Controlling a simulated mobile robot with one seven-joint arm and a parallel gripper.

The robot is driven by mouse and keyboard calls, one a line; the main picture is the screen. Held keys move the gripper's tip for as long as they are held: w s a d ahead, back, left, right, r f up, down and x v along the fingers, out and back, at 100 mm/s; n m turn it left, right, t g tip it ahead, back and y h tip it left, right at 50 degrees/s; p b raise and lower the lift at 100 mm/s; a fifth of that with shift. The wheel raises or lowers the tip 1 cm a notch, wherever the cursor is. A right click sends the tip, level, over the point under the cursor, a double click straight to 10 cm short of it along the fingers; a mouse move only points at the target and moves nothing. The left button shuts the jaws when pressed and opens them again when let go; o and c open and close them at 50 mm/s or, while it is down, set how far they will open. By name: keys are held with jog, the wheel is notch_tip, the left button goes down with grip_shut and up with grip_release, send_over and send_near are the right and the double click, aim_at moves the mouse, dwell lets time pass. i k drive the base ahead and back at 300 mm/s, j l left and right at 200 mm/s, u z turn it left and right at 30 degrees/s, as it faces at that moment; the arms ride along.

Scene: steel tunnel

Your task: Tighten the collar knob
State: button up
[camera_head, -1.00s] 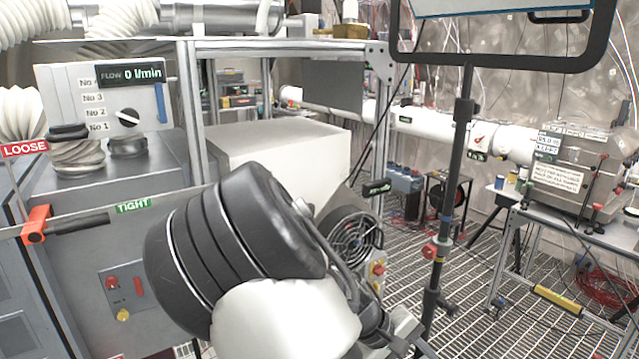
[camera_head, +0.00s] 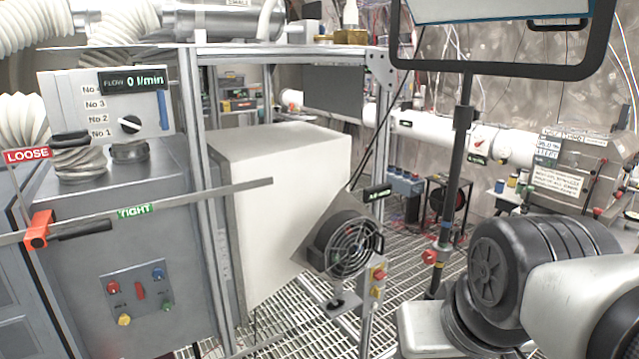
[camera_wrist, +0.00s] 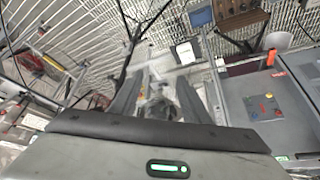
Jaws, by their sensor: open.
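A red knob (camera_head: 430,257) sits on the dark upright pole of a stand (camera_head: 451,180), at its lower collar. I take this as the collar knob; its tightness cannot be seen. A red clamp (camera_head: 38,230) with a black handle sits on a flat bar at the left, between a LOOSE tag (camera_head: 27,155) and a TIGHT tag (camera_head: 137,211). My gripper (camera_wrist: 160,88) shows only in the wrist view, its two dark fingers apart over the grating. Nothing is clearly held between them. In the head view my arm is at the lower right.
A grey cabinet (camera_head: 130,255) with coloured buttons stands at the left. A large white box (camera_head: 275,190) and a fan (camera_head: 347,245) stand in the middle. A bench with a metal box (camera_head: 566,170) is at the right. Grated floor (camera_head: 285,325) shows between them.

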aim_at(429, 257)
jog(key=l+u, duration=0.15)
jog(key=l, duration=0.3)
jog(key=l+u, duration=0.15)
jog(key=l, duration=0.35)
jog(key=k+l+u, duration=0.15)
jog(key=l, duration=0.3)
jog(key=l+u, duration=0.2)
jog(key=l, duration=0.25)
jog(key=k+l+u, duration=0.15)
jog(key=l, duration=0.3)
jog(key=k+l+u, duration=0.15)
jog(key=l, duration=0.25)
jog(key=k+l+u, duration=0.15)
jog(key=l, duration=0.3)
